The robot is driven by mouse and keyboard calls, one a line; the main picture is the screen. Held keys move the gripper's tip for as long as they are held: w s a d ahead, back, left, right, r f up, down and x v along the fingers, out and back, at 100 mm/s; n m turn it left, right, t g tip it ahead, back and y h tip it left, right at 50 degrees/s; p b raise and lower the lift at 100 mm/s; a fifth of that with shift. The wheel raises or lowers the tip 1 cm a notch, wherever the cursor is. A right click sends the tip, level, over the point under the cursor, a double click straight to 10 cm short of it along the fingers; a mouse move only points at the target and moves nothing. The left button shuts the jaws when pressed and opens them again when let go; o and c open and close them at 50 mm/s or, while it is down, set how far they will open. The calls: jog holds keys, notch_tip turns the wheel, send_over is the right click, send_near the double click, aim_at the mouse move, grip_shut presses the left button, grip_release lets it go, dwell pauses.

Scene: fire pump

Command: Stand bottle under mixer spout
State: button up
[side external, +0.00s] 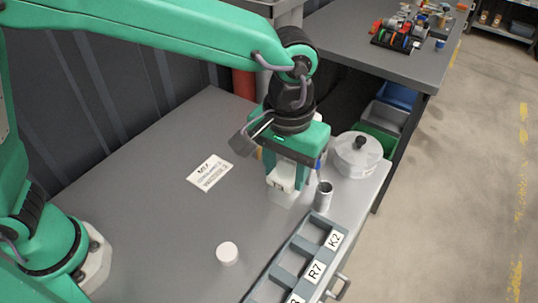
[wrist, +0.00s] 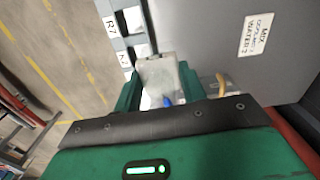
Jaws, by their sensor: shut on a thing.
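My gripper (side external: 284,192) points down over the grey bench near its right edge. It is shut on a pale, boxy thing that looks like the bottle (wrist: 158,70), seen between the green fingers in the wrist view. In the side view the fingers hide much of it, and whether its base touches the bench cannot be told. A small blue part (wrist: 167,102) shows beside it in the wrist view. A yellow curved piece (wrist: 221,86) shows beside my gripper; I cannot tell whether it is the mixer spout. The mixer is not clearly visible.
A silver cup (side external: 323,196) stands just right of my gripper, with a lidded metal pot (side external: 358,155) behind it. A labelled grey tray (side external: 296,262) lies at the front edge. A white disc (side external: 227,253) and a mix card (side external: 210,172) lie left. The bench's left part is clear.

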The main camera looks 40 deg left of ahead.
jog(key=w+a, duration=0.4)
jog(key=a, duration=1.2)
jog(key=w+a, duration=0.4)
jog(key=a, duration=1.1)
jog(key=shift+a+m, duration=0.3)
jog(key=shift+a, duration=0.05)
jog(key=shift+d, duration=0.1)
jog(key=s+d+f, duration=0.1)
jog(key=s+d, duration=0.9)
jog(key=d, duration=0.4)
jog(key=s+d+f, duration=0.2)
jog(key=s+d, duration=0.4)
jog(key=s, duration=0.7)
jog(key=shift+s+d+f, duration=0.2)
